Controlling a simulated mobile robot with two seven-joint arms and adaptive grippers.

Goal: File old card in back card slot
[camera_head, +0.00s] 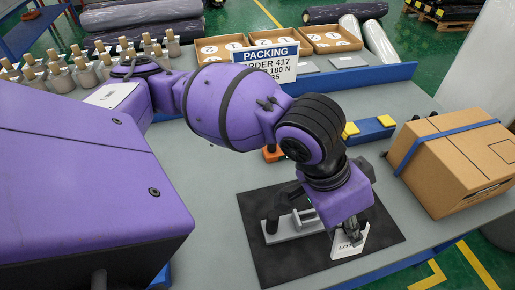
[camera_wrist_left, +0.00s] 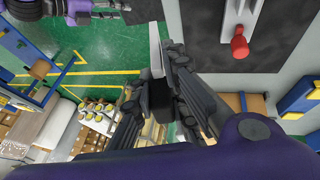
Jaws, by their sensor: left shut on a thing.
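My left gripper (camera_head: 348,220) is shut on a white card (camera_head: 350,243) printed with "LOT", partly covered by the fingers. The card hangs upright below the fingers, over the right part of a black mat (camera_head: 262,262); I cannot tell if it touches the mat. In the left wrist view the card (camera_wrist_left: 155,48) shows nearly edge-on at the dark fingers (camera_wrist_left: 160,85). A grey fixture with a handle (camera_head: 293,230) stands on the mat, left of the card. I cannot make out the back card slot. A purple and grey arm end of mine shows at the wrist view's top left.
A cardboard box with a blue strap (camera_head: 455,170) stands at the right. A blue block with yellow pieces (camera_head: 372,130) lies behind the gripper. A "PACKING" sign (camera_head: 268,62) and open trays (camera_head: 330,38) stand at the back. Several capped bottles (camera_head: 85,75) stand back left.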

